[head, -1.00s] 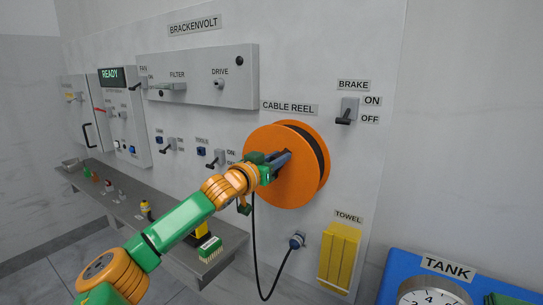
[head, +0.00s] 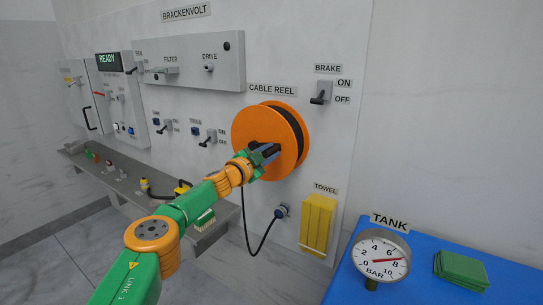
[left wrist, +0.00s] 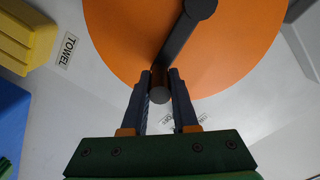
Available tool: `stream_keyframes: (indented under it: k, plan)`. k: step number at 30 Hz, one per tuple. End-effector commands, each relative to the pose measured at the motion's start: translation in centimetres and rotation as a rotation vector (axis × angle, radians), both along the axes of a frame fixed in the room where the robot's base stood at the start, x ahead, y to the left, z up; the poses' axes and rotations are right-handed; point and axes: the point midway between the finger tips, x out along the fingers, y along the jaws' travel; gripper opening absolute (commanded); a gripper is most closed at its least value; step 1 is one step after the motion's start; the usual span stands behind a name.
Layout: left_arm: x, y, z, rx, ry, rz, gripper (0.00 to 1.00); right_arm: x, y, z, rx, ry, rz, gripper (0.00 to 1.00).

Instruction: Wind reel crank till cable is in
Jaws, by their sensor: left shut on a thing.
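The orange cable reel (head: 288,160) is mounted on the wall panel, with dark cable in its groove. My left gripper (head: 268,151) is at the front face of the reel. In the left wrist view, its two fingers (left wrist: 160,85) are shut on the dark crank handle (left wrist: 159,96). The crank arm (left wrist: 183,35) runs from the handle up to the hub (left wrist: 201,7). A black cable (head: 246,220) hangs below the reel in a loop and ends at a plug (head: 281,211) on the wall. My right gripper is not in view.
The brake lever (head: 318,99) right of the reel points down, towards OFF. A yellow towel (head: 318,224) hangs below right. A tank gauge (head: 382,258) and green pad (head: 460,267) are on the blue surface. A grey shelf (head: 128,188) with small items runs along the left.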

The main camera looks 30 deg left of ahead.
Motion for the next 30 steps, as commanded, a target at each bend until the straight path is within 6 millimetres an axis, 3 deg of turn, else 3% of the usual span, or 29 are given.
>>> stream_keyframes:
  k: [7,24,25,28,30]
  plan:
    - [0.01,0.10,-0.70,0.079,-0.003,0.000,0.00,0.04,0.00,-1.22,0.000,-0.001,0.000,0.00]
    - [0.00,0.22,-0.66,0.104,-0.004,0.001,0.00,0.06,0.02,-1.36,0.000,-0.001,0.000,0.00]
    - [0.00,0.23,-0.65,0.103,-0.004,0.002,0.33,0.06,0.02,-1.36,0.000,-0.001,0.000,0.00]
    - [0.00,0.23,-0.65,0.103,-0.004,0.001,0.57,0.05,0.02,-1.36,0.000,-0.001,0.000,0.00]
    - [0.00,0.22,-0.68,0.103,-0.004,0.001,0.57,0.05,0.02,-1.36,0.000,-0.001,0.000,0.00]
